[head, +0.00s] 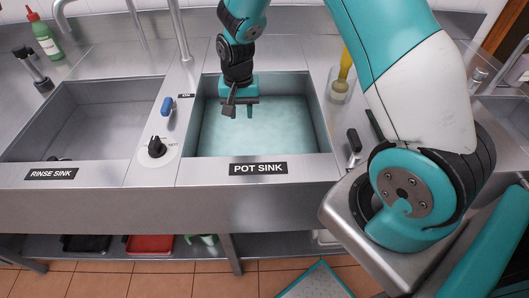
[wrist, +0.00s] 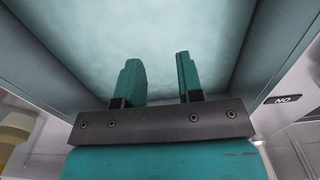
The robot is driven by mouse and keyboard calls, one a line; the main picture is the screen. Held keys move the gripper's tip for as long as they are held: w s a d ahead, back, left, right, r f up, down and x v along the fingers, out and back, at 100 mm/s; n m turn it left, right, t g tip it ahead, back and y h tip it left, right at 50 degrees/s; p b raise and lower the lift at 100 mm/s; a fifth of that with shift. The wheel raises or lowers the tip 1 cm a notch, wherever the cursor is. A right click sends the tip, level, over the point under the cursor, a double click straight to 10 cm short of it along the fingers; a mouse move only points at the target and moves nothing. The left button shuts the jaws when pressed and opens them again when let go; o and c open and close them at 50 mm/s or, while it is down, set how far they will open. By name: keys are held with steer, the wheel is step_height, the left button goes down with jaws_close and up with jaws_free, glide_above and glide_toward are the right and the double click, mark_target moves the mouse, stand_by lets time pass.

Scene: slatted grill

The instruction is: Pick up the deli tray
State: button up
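I cannot make out a deli tray in either view. My gripper (head: 239,108) hangs over the pot sink (head: 255,170), near its back wall. In the wrist view my gripper (wrist: 157,66) shows two teal fingers standing apart, with nothing between them. The pale blue-green water (wrist: 175,28) fills the view past the fingertips, with no object seen in it. Whether the fingertips touch the water is unclear.
The empty-looking rinse sink (head: 85,125) lies left. A yellow-handled brush in a holder (head: 341,85) stands right of the pot sink. A green bottle (head: 44,38) stands at the back left. A red tray (head: 150,244) and a black tray (head: 86,243) lie on the lower shelf.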

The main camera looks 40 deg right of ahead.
mark_target(264, 146)
step_height(264, 146, down, 11)
steer(key=shift+f+p, duration=0.1)
steer(key=shift+p, duration=0.75)
step_height(264, 146, down, 5)
steer(key=shift+a+p, duration=0.15)
steer(key=shift+p, duration=0.6)
steer(key=shift+c, duration=0.5)
jaws_close()
